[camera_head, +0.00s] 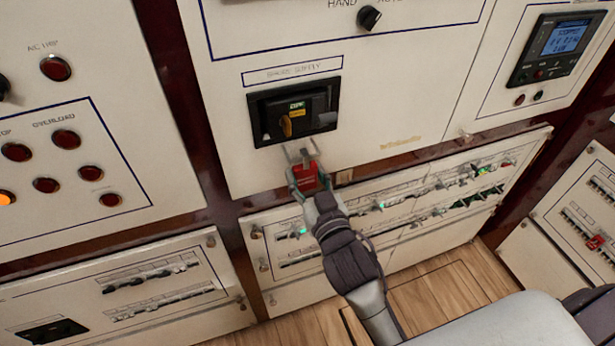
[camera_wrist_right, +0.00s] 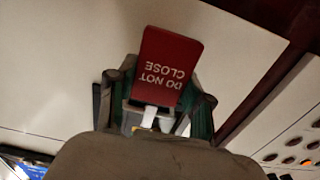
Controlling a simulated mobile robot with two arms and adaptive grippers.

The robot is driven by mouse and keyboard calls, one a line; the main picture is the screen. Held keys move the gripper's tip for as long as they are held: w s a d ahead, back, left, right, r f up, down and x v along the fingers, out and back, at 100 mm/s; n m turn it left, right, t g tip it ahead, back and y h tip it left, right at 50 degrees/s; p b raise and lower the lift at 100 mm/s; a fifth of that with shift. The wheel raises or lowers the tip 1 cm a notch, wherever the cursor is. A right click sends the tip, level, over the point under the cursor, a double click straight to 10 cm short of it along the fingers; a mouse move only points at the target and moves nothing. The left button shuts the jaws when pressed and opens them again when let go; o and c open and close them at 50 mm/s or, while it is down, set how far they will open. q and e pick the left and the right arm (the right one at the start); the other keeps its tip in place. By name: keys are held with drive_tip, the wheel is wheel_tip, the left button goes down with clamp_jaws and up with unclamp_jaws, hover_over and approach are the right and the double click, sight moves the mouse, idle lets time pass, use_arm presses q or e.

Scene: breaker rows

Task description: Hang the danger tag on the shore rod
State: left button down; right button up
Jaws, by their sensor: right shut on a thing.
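The red danger tag (camera_head: 306,176) is held in my right gripper (camera_head: 308,181), just below the shore supply breaker (camera_head: 293,111). In the right wrist view the tag (camera_wrist_right: 165,62) reads "DO NOT CLOSE" upside down between the fingers of my right gripper (camera_wrist_right: 157,108). A thin grey piece (camera_head: 301,155) stands above the tag, near the breaker's lower edge; I cannot tell whether it is the tag's hook. The breaker is a dark recessed unit with a yellow-brown handle (camera_head: 286,126) and a green-yellow label. I cannot make out the shore rod clearly. My left gripper is not in view.
A dark rotary switch (camera_head: 369,18) is above the breaker. A meter with a blue display (camera_head: 562,45) is at upper right. Lower panels carry rows of small breakers (camera_head: 440,192). Red lamps (camera_head: 66,139) are at left. Wooden floor (camera_head: 440,290) shows below.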

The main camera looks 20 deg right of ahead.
drive_tip(key=shift+f, duration=0.1)
drive_tip(key=o, duration=1.2)
drive_tip(key=shift+o, duration=0.2)
drive_tip(key=s, duration=1.2)
drive_tip(key=s+a+f+n+g+y, duration=0.1)
drive_tip(key=s+f+g, duration=0.25)
drive_tip(key=f, duration=1.35)
drive_tip(key=s+a+f+n+g, duration=0.15)
drive_tip(key=f+g, duration=0.25)
drive_tip(key=f, duration=1.3)
drive_tip(key=s+d+f+g, duration=0.2)
drive_tip(key=s+f, duration=0.3)
drive_tip(key=f, duration=0.3)
drive_tip(key=s+d+f+g, duration=0.2)
drive_tip(key=s+f+g, duration=0.1)
drive_tip(key=s+f, duration=0.4)
drive_tip(key=s+d+f+g, duration=0.2)
drive_tip(key=s+d+f, duration=0.1)
drive_tip(key=s, duration=0.3)
drive_tip(key=s+d+f+g+h, duration=0.1)
drive_tip(key=s+d+f+g, duration=0.1)
drive_tip(key=s+d+f, duration=0.2)
drive_tip(key=s+f, duration=0.2)
drive_tip(key=s, duration=0.1)
drive_tip(key=shift+s+h, duration=0.3)
